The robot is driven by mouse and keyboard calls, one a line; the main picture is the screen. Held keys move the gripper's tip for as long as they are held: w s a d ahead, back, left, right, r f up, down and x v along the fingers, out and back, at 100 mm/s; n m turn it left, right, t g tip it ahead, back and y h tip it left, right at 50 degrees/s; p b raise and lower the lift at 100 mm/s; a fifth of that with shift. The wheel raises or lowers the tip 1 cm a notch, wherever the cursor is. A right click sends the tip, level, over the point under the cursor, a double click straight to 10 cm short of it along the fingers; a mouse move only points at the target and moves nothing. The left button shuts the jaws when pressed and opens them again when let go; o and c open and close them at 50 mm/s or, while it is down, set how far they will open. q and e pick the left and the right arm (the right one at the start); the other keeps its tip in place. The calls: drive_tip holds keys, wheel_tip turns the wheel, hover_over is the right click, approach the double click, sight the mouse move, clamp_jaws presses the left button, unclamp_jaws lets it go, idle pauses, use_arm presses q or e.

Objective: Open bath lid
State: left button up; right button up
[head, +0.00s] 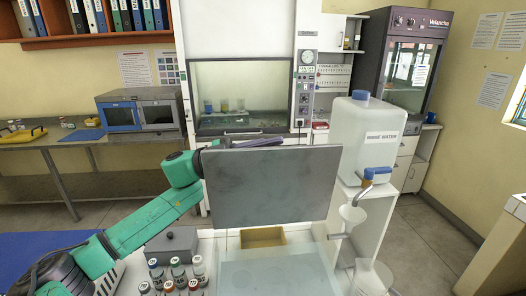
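A large flat grey panel (272,187), which may be the bath lid, stands nearly upright in the middle of the head view. What it is hinged to cannot be made out. My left arm comes in from the left and reaches the panel's upper left edge. My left gripper (248,143) shows only in part, as a dark piece along the panel's top edge; the rest is hidden behind the panel, and whether it grips cannot be told. A grey box with a knobbed top (172,244) sits left of the panel. My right gripper is out of view.
Several capped vials (178,272) stand at the front left. A tan tray (263,237) lies below the panel, and a pale translucent plate (277,274) lies in front. A rinse water container (361,135) with a tap stands close on the right.

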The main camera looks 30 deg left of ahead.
use_arm(q)
drive_tip(key=f+b+v, duration=0.1)
drive_tip(key=b+v, duration=0.3)
drive_tip(key=v, duration=0.1)
drive_tip(key=b, duration=0.4)
approach(247, 160)
drive_tip(key=w, duration=0.1)
drive_tip(key=w+a+f, duration=0.1)
drive_tip(key=w, duration=0.1)
drive_tip(key=w+a, duration=0.1)
drive_tip(key=w, duration=0.1)
drive_tip(key=shift+a+f, duration=0.25)
drive_tip(key=shift+f, duration=0.1)
